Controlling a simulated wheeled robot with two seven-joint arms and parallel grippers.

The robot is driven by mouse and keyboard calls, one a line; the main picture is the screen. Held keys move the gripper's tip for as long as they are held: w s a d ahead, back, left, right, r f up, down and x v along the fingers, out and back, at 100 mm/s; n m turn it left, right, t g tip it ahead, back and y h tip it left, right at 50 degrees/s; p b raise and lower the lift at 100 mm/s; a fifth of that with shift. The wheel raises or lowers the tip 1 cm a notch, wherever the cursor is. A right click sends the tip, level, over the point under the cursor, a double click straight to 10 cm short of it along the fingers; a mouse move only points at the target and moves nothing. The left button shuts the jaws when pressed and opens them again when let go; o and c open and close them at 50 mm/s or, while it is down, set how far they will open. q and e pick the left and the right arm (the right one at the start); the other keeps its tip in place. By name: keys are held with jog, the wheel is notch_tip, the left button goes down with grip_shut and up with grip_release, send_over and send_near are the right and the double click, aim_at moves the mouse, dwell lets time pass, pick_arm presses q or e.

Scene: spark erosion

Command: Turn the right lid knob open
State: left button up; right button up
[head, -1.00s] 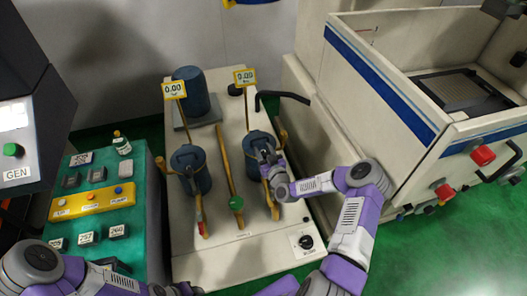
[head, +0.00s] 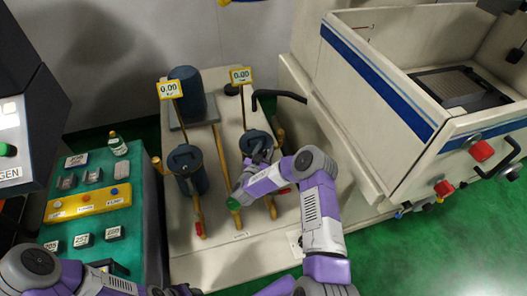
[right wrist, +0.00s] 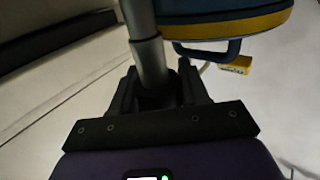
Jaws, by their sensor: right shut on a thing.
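The right canister (head: 252,137) is dark blue-grey, with its lid and knob on top. My right gripper (head: 261,155) is at this lid, with my forearm coming in from the lower right and covering the canister's front. In the right wrist view my right gripper (right wrist: 158,92) is shut on a dark grey post (right wrist: 150,62), which I take to be the right lid knob. The lid's turn angle is not clear. The left canister (head: 189,172) stands apart, its knob free. My left arm is at the bottom left; its dark end (head: 181,290) is cut off by the frame edge.
Yellow posts carry 0.00 displays (head: 170,89) behind the canisters. A green button console (head: 90,205) is at left, a white machine tank (head: 385,110) at right.

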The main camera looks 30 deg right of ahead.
jog(key=m+g+h+b, duration=0.1)
jog(key=g, duration=0.1)
jog(key=m+g+h+b, duration=0.1)
jog(key=m+g, duration=0.1)
jog(key=m+g+h, duration=0.1)
jog(key=g, duration=0.1)
jog(key=shift+s+d+f+m+b, duration=0.1)
jog(key=shift+s+m+b, duration=0.15)
jog(key=shift+m+b, duration=0.15)
jog(key=shift+s+d+m+g+h+b, duration=0.15)
jog(key=shift+m+g+b, duration=0.5)
jog(key=shift+g, duration=0.5)
jog(key=shift+s+a+m+g+h+b, duration=0.1)
jog(key=shift+s+m+g+h+b, duration=0.1)
jog(key=shift+m+g+b, duration=0.75)
jog(key=shift+s+d+m+g+h+b, duration=0.15)
jog(key=shift+m+g+b, duration=0.25)
jog(key=shift+g, duration=1)
jog(key=shift+a, duration=0.1)
jog(key=o, duration=1)
jog(key=shift+c, duration=0.2)
jog(key=a, duration=0.7)
jog(key=shift+w+a, duration=0.25)
jog(key=shift+w, duration=0.15)
